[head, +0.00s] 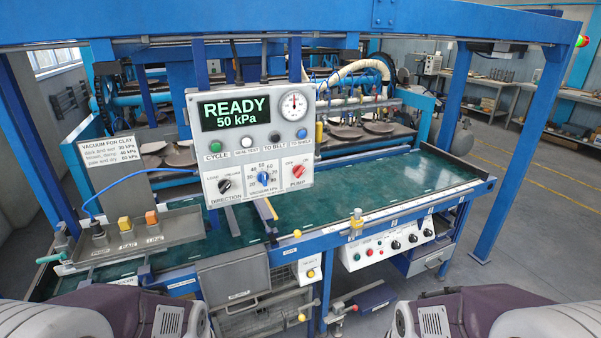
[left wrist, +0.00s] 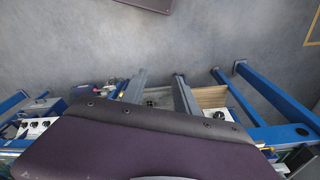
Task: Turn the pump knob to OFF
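The pump knob (head: 298,171) is a red knob at the lower right of the white control panel (head: 265,140) in the head view, above the word PUMP. Its small position marks are too blurred to read, and I cannot tell surely where it points. The panel's display (head: 235,112) reads READY 50 kPa in green. A black direction knob (head: 224,186) and a blue vacuum knob (head: 264,178) sit left of the pump knob.
Buttons and a round gauge (head: 294,105) sit higher on the panel. A green table (head: 400,185) stretches behind it. A second control box (head: 388,244) is on the front right. The right floor (head: 545,245) is clear.

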